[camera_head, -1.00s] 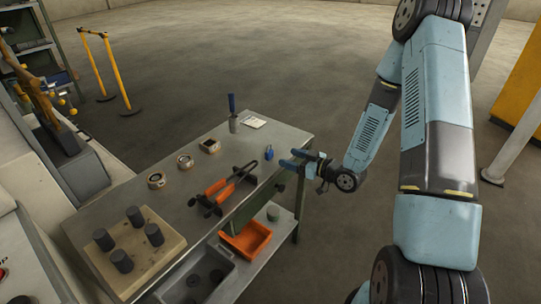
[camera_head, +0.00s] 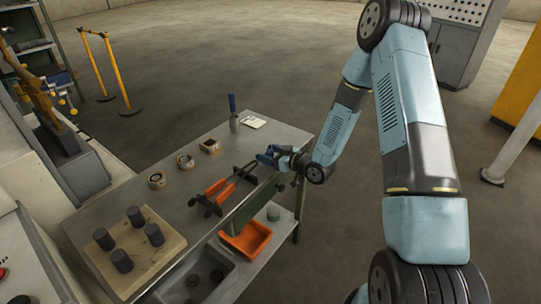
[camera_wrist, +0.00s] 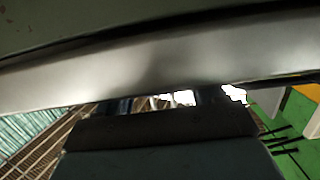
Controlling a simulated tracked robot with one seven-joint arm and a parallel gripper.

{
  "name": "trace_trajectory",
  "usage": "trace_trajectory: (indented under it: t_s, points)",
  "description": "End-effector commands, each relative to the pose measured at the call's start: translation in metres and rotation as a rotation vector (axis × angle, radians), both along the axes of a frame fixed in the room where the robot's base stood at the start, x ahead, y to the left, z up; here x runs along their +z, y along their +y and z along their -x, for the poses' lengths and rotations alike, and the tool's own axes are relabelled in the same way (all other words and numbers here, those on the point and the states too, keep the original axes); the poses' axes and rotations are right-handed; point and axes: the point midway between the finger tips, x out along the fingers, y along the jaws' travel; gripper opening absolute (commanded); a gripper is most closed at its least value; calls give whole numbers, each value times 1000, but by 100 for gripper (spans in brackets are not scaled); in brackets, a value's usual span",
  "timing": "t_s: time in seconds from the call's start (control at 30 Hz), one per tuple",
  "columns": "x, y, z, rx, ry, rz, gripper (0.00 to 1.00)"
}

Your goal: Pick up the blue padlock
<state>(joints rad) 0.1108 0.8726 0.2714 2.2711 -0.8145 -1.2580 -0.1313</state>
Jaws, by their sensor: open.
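My gripper (camera_head: 268,156) is at the right edge of the steel table (camera_head: 225,145), over the spot where the blue padlock stood. It is open. In the head view the blue fingers cover that spot, and I cannot tell the padlock apart from them. In the wrist view, my gripper (camera_wrist: 165,101) shows mostly as a dark body with the fingertips partly hidden. A pale metal band close to the lens fills the upper part, and no padlock can be made out there. Whether the fingers are around or beside the padlock cannot be told.
A blue-handled tool (camera_head: 233,110) stands at the back near a white card (camera_head: 254,122). An orange bin (camera_head: 246,240) sits on the lower shelf.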

Motion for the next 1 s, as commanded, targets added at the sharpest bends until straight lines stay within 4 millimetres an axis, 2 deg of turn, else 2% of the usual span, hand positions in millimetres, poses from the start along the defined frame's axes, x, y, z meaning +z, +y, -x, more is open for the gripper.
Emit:
trace_trajectory:
  t_s: [0.17, 0.77, 1.0]
  points:
    - [0, -1, 0, -1, 0, 1, 68]
    - [0, -1, 0, -1, 0, 1, 11]
    - [1, -1, 0, -1, 0, 1, 10]
